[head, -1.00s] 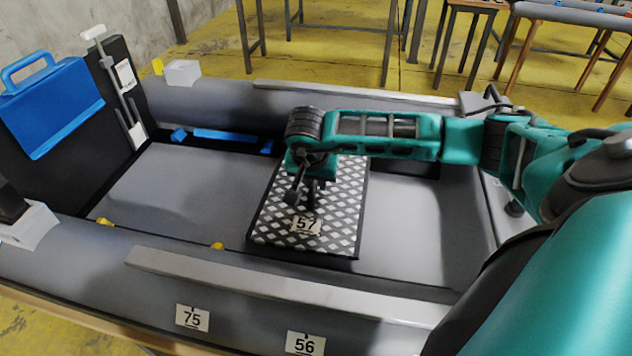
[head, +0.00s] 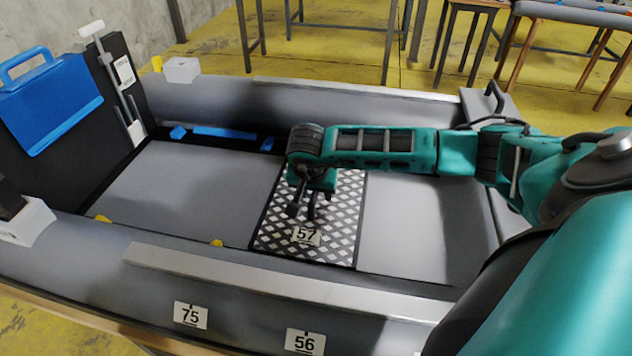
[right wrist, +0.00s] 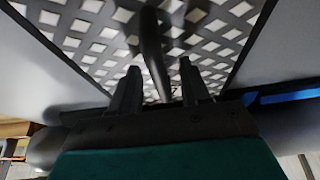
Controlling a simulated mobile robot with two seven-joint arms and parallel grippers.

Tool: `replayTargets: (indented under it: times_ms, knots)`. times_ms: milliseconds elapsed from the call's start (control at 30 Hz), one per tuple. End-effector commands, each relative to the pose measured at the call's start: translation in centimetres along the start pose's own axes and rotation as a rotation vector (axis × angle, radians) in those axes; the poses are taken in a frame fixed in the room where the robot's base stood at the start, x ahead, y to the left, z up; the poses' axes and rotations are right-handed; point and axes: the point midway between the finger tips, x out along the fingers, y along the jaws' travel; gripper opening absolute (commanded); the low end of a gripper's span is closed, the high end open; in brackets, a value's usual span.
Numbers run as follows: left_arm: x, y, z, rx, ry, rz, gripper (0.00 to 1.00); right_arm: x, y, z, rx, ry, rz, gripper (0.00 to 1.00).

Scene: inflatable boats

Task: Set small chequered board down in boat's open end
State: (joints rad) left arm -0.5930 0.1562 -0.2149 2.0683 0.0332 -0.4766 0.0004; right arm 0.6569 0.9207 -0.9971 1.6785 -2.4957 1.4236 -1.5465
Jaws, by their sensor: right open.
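The small chequered board (head: 343,225), black and white with a 57 tag, lies flat inside the grey inflatable boat (head: 90,245), between lighter grey floor areas on its left and right. My right gripper (head: 303,205) is over the board's left half and hides part of it. In the right wrist view the gripper (right wrist: 158,68) is open, with a dark curved handle (right wrist: 152,45) between its fingers and the board (right wrist: 90,28) behind. I cannot tell whether a finger touches the handle. My left gripper is not in view.
A blue case (head: 50,105) hangs on the dark transom at the left, beside a grey pump-like rod (head: 117,85). Blue pieces (head: 225,133) lie along the far tube. A pale rail (head: 270,283) runs along the near tube. The floor left of the board is clear.

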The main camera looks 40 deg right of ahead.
Motion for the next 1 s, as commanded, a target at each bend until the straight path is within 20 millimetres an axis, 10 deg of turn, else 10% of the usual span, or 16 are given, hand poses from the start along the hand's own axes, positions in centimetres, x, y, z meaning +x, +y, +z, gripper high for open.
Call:
replayTargets:
  times_ms: [700,1000]
  knots:
    - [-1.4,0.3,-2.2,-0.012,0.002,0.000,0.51,-11.2,-0.1,-0.1,0.000,0.001,-0.003,0.46]
    - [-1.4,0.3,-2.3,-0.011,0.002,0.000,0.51,-12.1,0.0,0.0,0.000,0.000,0.000,0.46]
